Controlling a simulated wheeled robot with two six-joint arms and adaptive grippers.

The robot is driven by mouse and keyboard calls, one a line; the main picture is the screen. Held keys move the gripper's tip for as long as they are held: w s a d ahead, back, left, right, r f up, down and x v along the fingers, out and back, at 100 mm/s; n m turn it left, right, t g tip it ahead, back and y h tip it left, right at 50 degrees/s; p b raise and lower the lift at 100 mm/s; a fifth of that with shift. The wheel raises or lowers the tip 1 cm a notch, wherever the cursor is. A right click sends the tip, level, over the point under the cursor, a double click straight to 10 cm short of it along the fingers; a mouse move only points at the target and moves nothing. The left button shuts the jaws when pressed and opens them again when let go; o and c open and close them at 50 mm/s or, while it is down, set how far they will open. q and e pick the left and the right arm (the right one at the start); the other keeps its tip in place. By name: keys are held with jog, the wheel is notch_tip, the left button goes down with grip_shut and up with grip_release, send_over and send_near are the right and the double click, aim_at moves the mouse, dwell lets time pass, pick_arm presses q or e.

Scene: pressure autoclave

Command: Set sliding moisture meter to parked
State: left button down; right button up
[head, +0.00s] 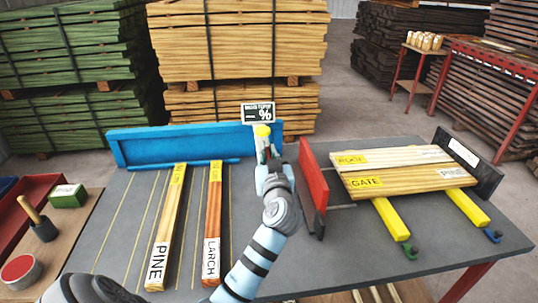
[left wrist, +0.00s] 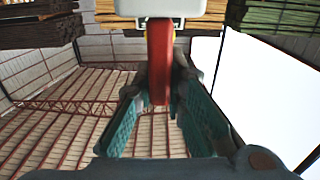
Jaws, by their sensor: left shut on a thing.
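The moisture meter's dark display (head: 259,113), reading "MOISTURE" with a dash and a percent sign, stands above the right end of the blue fence at the back of the grey table. A yellow rounded part (head: 262,130) shows just below it. My left gripper (head: 267,150) reaches up to the meter from the front and hides much of it. In the left wrist view my left gripper (left wrist: 160,85) is shut on a red upright handle (left wrist: 160,50) below a pale housing (left wrist: 145,6). My right gripper is out of view.
A PINE board (head: 168,225) and a LARCH board (head: 213,220) lie left of my arm on the grey table (head: 120,225). A red upright stop (head: 313,185) stands close on the right. Timber stacks (head: 235,45) stand behind.

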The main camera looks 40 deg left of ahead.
pick_arm(q)
jog(key=c, duration=1.8)
grip_release()
jog(key=shift+w+d, duration=0.1)
jog(key=shift+o, duration=0.8)
jog(key=shift+w+d, duration=0.1)
jog(key=shift+w, duration=0.05)
jog(key=v, duration=0.7)
jog(key=shift+s, duration=0.25)
jog(key=shift+d, duration=0.1)
